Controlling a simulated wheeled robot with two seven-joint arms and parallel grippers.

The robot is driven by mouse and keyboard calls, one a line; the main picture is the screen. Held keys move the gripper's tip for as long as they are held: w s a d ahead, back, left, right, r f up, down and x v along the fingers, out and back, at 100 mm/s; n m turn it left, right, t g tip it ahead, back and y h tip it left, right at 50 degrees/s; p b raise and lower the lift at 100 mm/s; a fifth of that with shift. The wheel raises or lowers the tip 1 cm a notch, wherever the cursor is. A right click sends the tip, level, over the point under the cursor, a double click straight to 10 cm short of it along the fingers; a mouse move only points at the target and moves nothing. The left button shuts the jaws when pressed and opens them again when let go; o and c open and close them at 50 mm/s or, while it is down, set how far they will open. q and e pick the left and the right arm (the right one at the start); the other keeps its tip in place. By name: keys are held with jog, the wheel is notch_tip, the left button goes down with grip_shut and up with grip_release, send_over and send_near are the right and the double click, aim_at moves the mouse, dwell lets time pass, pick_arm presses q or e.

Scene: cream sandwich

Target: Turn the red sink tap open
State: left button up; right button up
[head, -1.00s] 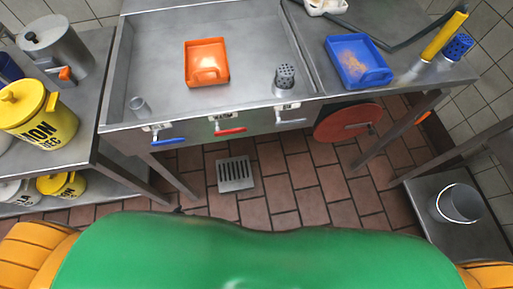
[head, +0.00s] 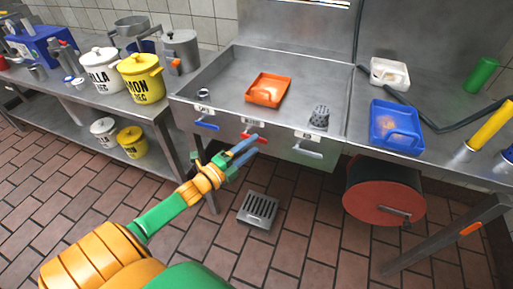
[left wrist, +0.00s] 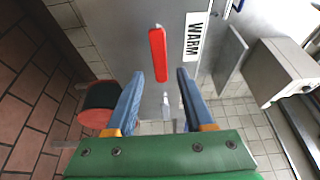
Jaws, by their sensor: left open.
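The red tap handle (head: 254,138) is on the front panel of the sink (head: 225,85), between a blue handle and a grey one. In the left wrist view the red handle (left wrist: 158,54) stands just beyond the fingertips, in line with the gap between them, beside a label reading WARM. My left gripper (head: 245,150) is open and empty, its blue fingers pointing at the red handle. In the left wrist view the gripper (left wrist: 158,82) shows a clear gap between its fingers. Whether the fingertips touch the handle cannot be told from the head view. My right gripper is not in view.
A blue tap handle (head: 206,126) is to the left and a grey one (head: 309,153) to the right. A round red drum (head: 384,195) is below the counter. A floor drain (head: 258,210) lies beneath.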

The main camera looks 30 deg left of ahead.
pick_arm(q)
jog(key=shift+w+d, duration=0.35)
jog(key=shift+w, duration=0.5)
grip_shut()
dwell(0.8)
